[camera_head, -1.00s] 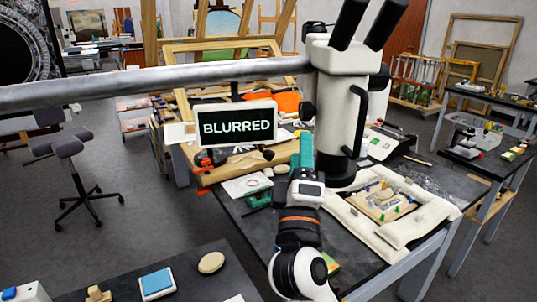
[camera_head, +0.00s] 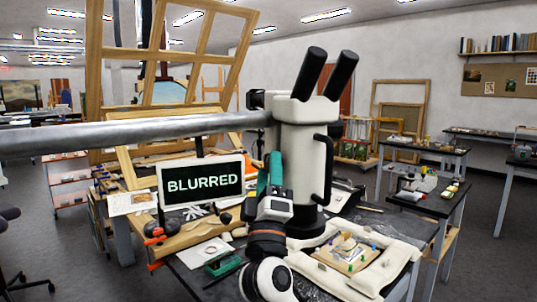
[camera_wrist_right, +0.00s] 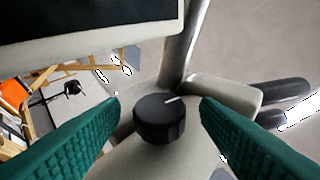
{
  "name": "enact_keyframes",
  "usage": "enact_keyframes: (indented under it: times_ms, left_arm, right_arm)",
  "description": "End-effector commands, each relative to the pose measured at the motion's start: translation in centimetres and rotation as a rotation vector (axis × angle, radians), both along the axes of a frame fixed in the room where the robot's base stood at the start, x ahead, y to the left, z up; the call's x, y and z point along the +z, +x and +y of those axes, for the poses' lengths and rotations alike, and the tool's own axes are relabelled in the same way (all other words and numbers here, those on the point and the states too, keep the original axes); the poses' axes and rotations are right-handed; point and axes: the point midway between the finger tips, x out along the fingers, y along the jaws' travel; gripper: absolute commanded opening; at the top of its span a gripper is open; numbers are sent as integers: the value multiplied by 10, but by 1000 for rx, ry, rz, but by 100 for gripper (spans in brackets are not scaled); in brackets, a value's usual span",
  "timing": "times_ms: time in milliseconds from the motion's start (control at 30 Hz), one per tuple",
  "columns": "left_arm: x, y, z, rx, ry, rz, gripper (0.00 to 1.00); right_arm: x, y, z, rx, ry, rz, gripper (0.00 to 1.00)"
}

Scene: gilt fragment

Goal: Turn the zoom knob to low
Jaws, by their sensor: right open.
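The white stereo microscope (camera_head: 303,160) stands on the dark bench, with two black eyepieces on top. The zoom knob (camera_wrist_right: 160,122) is black and round with a white pointer line, which points up and to the right in the wrist view. My right gripper (camera_head: 268,172) is beside the microscope body, its green fingers pointing up. In the wrist view its fingers are open, one on each side of the knob, with a gap showing on both sides. Any scale marks around the knob are not visible. My left gripper is not in view.
A screen (camera_head: 202,181) reading "BLURRED" stands left of the microscope. A grey metal boom (camera_head: 120,137) crosses at its height. A pale cushion (camera_head: 340,282) with a small gilt piece (camera_head: 346,252) lies at its foot. Wooden frames and an easel stand behind.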

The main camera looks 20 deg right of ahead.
Motion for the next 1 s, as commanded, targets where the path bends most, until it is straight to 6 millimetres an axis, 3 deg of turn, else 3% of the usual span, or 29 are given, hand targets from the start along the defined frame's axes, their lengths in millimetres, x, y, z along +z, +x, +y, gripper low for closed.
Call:
enact_keyframes:
  times_ms: [133, 533, 800, 1000]
  left_arm:
    - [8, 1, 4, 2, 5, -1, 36]
    - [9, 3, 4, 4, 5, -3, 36]
    - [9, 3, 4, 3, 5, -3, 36]
    - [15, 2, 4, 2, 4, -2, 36]
  right_arm:
    - [14, 12, -6, -1, -2, 0, 57]
    - [16, 18, -8, -1, -1, 0, 57]
    - [16, 18, -8, 0, -1, 1, 14]
    - [18, 18, -8, -1, -1, 12, 13]
